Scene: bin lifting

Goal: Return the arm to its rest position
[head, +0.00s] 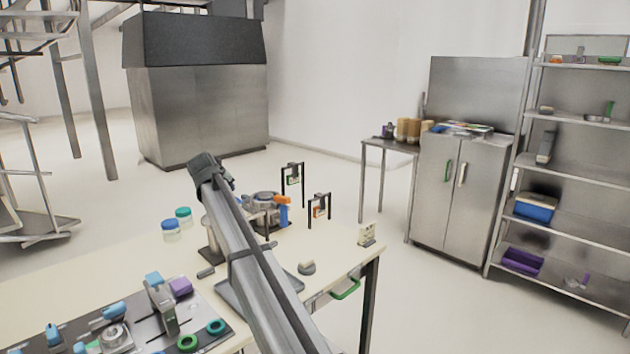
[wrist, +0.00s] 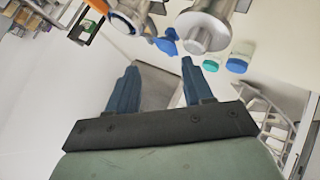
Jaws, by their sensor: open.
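My gripper (wrist: 160,65) shows in the wrist view with its two blue fingers apart and nothing between them. Beyond the fingers are the table edge, metal fittings and the floor. In the head view my grey arm (head: 245,260) reaches from the bottom edge up over the table, with a bend at its upper end. I cannot make out the gripper in the head view.
The pale table (head: 110,255) carries a metal apparatus (head: 264,205), a blue-lidded jar (head: 170,231), a teal-lidded jar (head: 184,216) and a dark tool board (head: 215,322). A steel cabinet (head: 455,190) and shelf (head: 560,130) stand right. Open floor lies beyond the table.

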